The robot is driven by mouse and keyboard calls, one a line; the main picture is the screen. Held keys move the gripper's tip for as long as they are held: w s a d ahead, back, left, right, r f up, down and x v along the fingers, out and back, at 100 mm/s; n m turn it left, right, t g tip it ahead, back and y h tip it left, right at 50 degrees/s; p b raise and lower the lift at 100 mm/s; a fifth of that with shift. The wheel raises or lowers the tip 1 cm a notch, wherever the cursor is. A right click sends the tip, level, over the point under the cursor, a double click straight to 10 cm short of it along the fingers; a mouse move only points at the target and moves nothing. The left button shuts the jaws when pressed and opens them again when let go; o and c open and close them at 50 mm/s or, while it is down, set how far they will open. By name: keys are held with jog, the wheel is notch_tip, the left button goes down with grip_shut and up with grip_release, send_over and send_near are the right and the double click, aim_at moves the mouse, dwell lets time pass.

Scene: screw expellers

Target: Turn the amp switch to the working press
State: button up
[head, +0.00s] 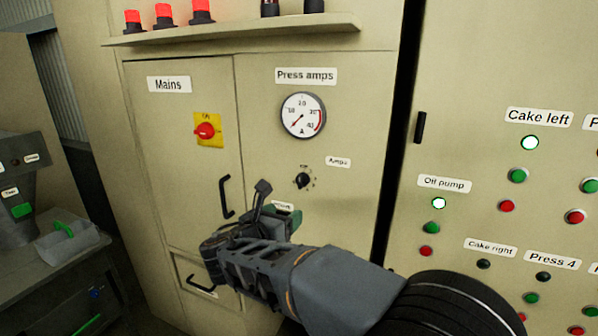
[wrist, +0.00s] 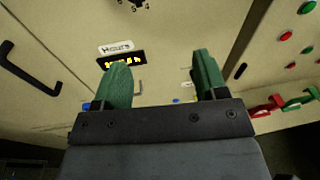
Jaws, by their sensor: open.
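The amp switch (head: 303,180) is a small black knob ringed by marks, beside the "Amps" label (head: 338,161) and below the round press amps gauge (head: 302,115). Its exact pointer setting is too small to read. The gauge needle points to the lower left. In the wrist view part of the switch (wrist: 138,4) shows at the top edge. My gripper (head: 280,212) is just below and left of the switch, apart from it. Its green fingers (wrist: 160,78) are spread and empty in the wrist view.
The "Cake left" lamp (head: 530,142) and "Oil pump" lamp (head: 439,203) are lit white on the right panel, above green and red buttons. A red mains switch (head: 206,131) and black door handle (head: 225,197) are left. The hours display (wrist: 121,60) is near my fingers.

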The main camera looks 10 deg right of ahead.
aim_at(299, 183)
jog(key=w+d+p, duration=0.1)
jog(key=w+d, duration=0.1)
jog(key=w, duration=0.2)
jog(key=w+d+r+n+t+p, duration=0.1)
jog(key=w+d+p, duration=0.1)
jog(key=w, duration=0.1)
jog(key=w+d+r+n+p, duration=0.1)
jog(key=w+d, duration=0.1)
jog(key=w, duration=0.2)
jog(key=shift+w+d+t+p, duration=0.3)
jog(key=shift+d, duration=0.1)
jog(key=c, duration=0.9)
